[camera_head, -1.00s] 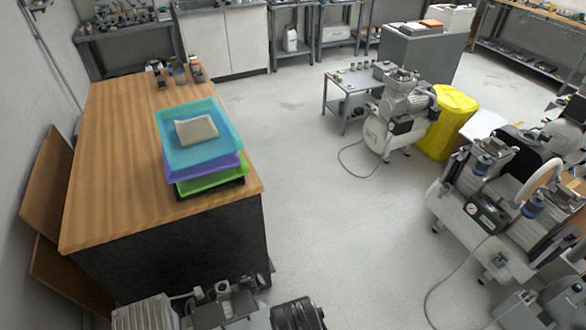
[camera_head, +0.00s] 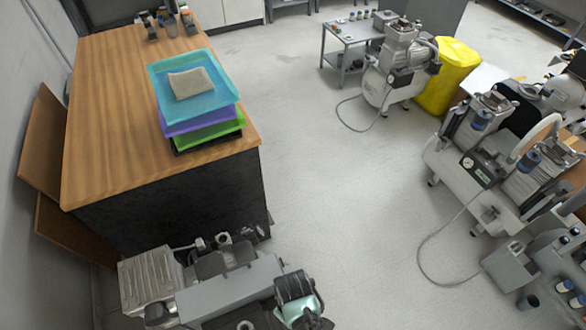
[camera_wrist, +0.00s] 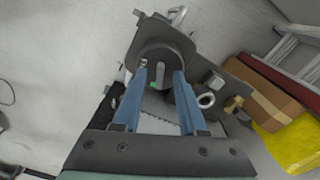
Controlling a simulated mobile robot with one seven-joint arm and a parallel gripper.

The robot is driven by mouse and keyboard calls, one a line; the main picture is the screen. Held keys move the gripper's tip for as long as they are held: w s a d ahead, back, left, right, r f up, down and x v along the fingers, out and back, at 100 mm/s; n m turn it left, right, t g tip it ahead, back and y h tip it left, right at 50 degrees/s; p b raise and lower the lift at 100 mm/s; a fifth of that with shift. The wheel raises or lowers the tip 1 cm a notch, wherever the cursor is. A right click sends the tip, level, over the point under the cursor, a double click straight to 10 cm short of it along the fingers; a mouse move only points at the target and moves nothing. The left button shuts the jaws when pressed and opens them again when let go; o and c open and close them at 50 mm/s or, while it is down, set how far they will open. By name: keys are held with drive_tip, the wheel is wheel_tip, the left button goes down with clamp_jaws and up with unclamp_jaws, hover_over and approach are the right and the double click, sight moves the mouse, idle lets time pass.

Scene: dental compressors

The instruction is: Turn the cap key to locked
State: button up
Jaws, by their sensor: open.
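In the wrist view a dark round cap (camera_wrist: 165,54) sits on a dark grey bracket. A pale upright bar, which looks like the cap key (camera_wrist: 161,73), stands on its face, with a small green mark (camera_wrist: 152,85) beside it. My gripper (camera_wrist: 162,76) is open, with its two blue fingers reaching toward the cap, one on each side of the key. I cannot tell whether they touch it. In the head view the cap and key cannot be made out, and the fingertips do not show.
A metal ring (camera_wrist: 206,100) and a brass fitting (camera_wrist: 234,104) are right of the cap. A wooden bench (camera_head: 110,110) with stacked trays (camera_head: 193,110) stands at left in the head view. Compressors and a yellow bin (camera_head: 447,78) stand at right. Floor between is clear.

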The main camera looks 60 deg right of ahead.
clamp_jaws()
idle(0.3)
drive_tip(key=shift+m+p, duration=0.3)
drive_tip(key=shift+m, duration=0.5)
unclamp_jaws()
